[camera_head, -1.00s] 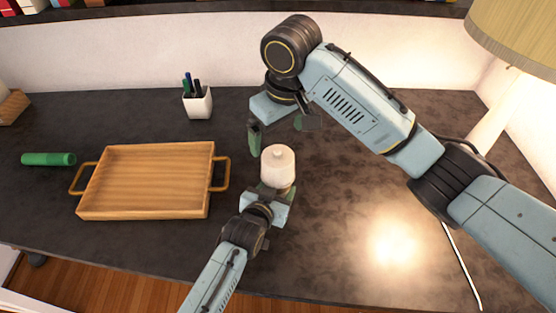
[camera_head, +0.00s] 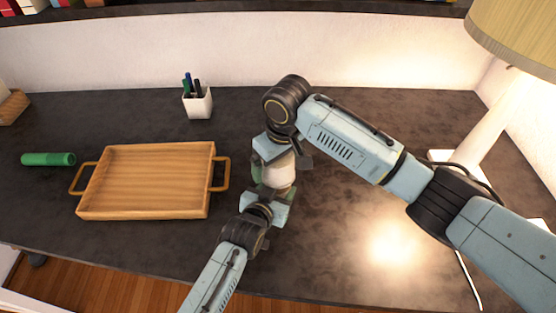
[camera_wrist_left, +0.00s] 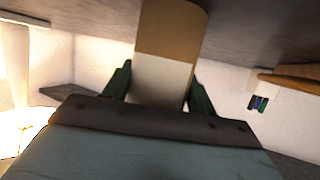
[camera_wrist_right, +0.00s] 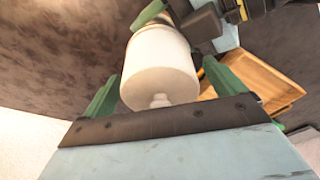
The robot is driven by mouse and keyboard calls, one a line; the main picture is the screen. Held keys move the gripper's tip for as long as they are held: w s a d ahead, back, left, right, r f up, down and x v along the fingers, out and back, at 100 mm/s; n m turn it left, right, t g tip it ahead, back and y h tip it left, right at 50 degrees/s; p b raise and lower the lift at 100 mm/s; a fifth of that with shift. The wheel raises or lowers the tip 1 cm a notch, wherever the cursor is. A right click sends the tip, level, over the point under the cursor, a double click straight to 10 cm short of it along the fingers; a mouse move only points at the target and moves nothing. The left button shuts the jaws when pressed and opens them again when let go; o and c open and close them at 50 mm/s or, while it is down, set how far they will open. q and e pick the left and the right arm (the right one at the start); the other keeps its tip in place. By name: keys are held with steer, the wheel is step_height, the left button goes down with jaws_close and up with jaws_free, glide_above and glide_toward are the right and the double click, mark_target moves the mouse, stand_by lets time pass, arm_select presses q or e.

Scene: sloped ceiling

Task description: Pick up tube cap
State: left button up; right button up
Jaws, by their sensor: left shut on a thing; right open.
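An upright tube (camera_wrist_left: 168,35) has a tan lower part and a white upper part in the left wrist view. Its white tube cap (camera_head: 279,172) has a small knob, seen end-on in the right wrist view (camera_wrist_right: 160,70). My left gripper (camera_head: 268,190) is shut on the tube, with green fingers on either side. My right gripper (camera_head: 279,162) is open directly above. Its green fingers straddle the white cap with gaps in the right wrist view. The right gripper hides the knob in the head view.
A wooden tray (camera_head: 147,212) with handles lies left of the grippers. A green cylinder (camera_head: 48,159) lies farther left. A white pen cup (camera_head: 198,104) stands behind the tray. A lamp (camera_head: 500,110) stands at the right. The dark table is clear around the tube.

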steer(key=c, duration=1)
steer(key=shift+c, duration=0.2)
step_height(320, 180, up, 10)
steer(key=shift+r, duration=0.1)
steer(key=shift+r, duration=2.95)
arm_select(q)
steer(key=o, duration=1.1)
